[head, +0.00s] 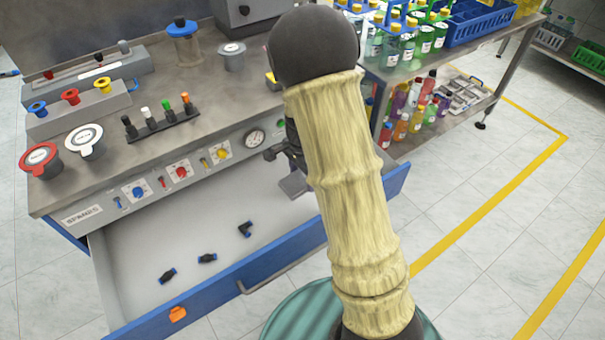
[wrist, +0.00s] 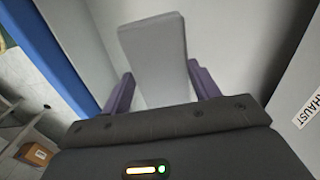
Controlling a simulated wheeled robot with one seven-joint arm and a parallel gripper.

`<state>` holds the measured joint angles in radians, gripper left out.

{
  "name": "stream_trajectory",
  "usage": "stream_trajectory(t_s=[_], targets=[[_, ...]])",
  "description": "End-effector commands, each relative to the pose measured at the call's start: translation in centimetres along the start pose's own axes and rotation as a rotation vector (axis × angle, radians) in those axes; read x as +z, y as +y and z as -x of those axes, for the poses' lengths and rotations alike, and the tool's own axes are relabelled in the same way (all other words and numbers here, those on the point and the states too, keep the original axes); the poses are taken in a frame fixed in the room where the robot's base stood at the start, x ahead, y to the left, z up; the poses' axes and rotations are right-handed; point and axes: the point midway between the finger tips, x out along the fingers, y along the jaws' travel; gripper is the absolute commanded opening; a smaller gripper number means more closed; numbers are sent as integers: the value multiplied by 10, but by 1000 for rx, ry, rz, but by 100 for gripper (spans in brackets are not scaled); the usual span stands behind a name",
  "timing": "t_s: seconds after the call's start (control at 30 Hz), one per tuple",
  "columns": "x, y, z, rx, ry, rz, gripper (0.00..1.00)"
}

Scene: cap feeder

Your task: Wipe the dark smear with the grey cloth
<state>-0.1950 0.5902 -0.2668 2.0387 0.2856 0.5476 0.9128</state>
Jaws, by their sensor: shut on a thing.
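My gripper (wrist: 160,72) is shut on the grey cloth (wrist: 153,38), which shows in the wrist view as a flat pale grey pad between the two purple fingers. In the head view my gripper (head: 288,158) is partly hidden behind my arm, over the right end of the open drawer (head: 140,246). The cloth (head: 294,185) shows there as a small grey patch below the gripper. I cannot tell whether the cloth touches the drawer floor. I see no dark smear in either view; my arm and the cloth hide part of the drawer.
Several black fittings with blue ends (head: 207,258) lie on the drawer floor, and an orange piece (head: 177,314) is at its blue front wall. The bench front with knobs and a gauge (head: 254,138) stands behind the drawer. A shelf with bottles (head: 412,110) is at the right.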

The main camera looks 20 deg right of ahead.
Motion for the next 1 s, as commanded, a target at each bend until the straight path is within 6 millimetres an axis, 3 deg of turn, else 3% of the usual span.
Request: stream_trajectory(t_s=[0.27,1.0], targets=[[0,-1,12,1,1,30,43],[-3,-5,110,12,11,456,43]])
